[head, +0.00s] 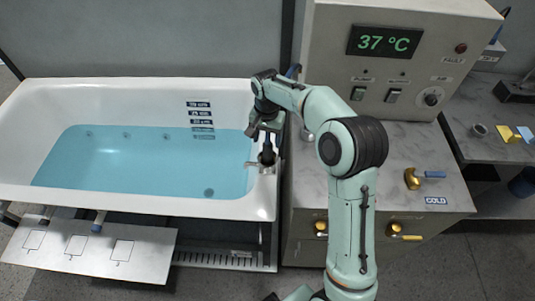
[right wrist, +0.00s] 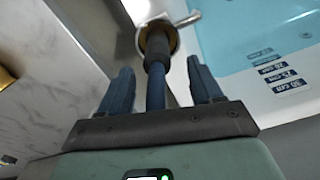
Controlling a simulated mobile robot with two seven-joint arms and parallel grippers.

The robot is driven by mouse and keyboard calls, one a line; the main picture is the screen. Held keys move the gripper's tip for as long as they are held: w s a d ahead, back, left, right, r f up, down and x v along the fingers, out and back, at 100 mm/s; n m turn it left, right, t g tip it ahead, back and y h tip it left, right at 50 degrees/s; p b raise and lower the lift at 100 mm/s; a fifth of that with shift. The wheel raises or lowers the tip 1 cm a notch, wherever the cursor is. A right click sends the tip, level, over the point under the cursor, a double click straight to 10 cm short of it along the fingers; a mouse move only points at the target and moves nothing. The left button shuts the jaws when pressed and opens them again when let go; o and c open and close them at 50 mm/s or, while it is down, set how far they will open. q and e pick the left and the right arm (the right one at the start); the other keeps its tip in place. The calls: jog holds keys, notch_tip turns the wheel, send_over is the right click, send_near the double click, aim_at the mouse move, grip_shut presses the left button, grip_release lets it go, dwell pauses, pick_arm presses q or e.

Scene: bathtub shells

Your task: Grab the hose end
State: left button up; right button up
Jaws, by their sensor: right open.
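The hose end is a dark nozzle (right wrist: 157,45) on a blue hose, standing at a brass-coloured ring and metal fitting in the right wrist view. In the head view the dark hose end (head: 267,154) shows at the tub's right rim, just below my right gripper (head: 262,130). My right gripper (right wrist: 160,72) is open, with one blue-grey finger on each side of the hose. I see gaps between the fingers and the hose. The hose's lower part is hidden behind the gripper's palm. My left gripper is not in view.
The white bathtub (head: 100,95) holds blue water and has depth labels (head: 201,115) on its back wall. A control box (head: 400,60) reading 37 °C stands on the marble counter. Brass taps (head: 412,178) are on the counter and its front. A panel (head: 90,250) lies below the tub.

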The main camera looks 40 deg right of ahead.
aim_at(268, 154)
jog(key=f, duration=0.5)
jog(key=shift+s+f, duration=0.1)
jog(key=shift+s, duration=0.1)
grip_shut()
